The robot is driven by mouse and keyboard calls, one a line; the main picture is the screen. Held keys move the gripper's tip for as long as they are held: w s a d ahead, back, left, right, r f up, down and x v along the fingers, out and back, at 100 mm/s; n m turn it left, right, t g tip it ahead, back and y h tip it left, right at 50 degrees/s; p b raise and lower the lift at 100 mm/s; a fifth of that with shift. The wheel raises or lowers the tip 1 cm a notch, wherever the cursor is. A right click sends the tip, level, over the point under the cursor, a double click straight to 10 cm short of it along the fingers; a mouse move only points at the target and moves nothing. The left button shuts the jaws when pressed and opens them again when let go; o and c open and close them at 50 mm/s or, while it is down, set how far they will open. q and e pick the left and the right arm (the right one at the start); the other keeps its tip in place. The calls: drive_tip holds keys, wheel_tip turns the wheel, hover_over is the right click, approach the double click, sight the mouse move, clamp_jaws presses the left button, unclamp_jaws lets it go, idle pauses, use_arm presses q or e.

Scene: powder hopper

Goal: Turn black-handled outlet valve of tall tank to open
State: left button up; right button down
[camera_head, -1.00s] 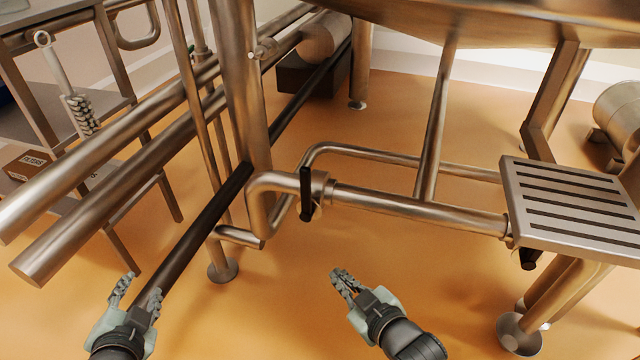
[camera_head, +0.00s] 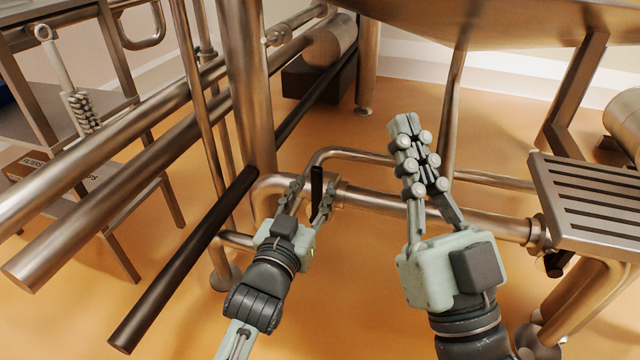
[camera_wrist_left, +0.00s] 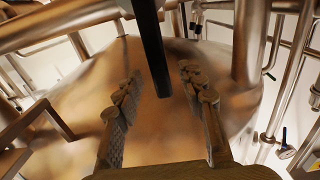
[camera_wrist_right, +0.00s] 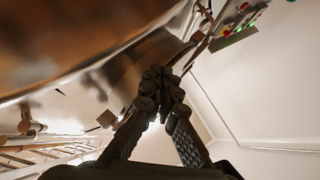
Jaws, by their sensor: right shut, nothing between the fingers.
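The black valve handle (camera_head: 317,186) stands upright on the steel outlet pipe (camera_head: 400,207) in the head view. My left gripper (camera_head: 307,196) is open, with its fingers on either side of the handle. The left wrist view shows the black handle (camera_wrist_left: 152,50) between the spread fingers, and no clear contact. My right gripper (camera_head: 425,160) is shut and empty, raised in front of the pipe to the right of the valve. In the right wrist view its fingertips (camera_wrist_right: 160,80) meet.
A vertical steel leg (camera_head: 252,90) and a long black bar (camera_head: 185,262) lie left of the valve. A slotted step (camera_head: 600,205) stands at the right. The tank's underside (camera_head: 480,20) hangs above. Orange floor is clear at the bottom centre.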

use_arm(q)
drive_tip(key=shift+x, duration=1.4)
clamp_jaws()
